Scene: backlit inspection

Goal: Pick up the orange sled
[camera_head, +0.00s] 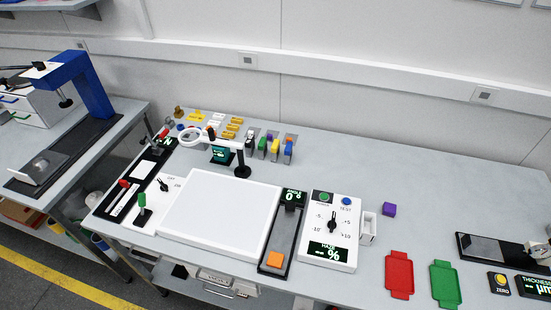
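The orange sled (275,259) is a small orange block near the front end of a dark rail (265,269), to the right of the large white panel (220,218). A small display reading an angle of 0 (292,196) stands at the rail's far end. No gripper shows in the head view, and nothing touches the sled.
A white control box (331,222) with a knob and buttons stands right of the rail. A ring magnifier on a stand (241,171) is behind the panel.

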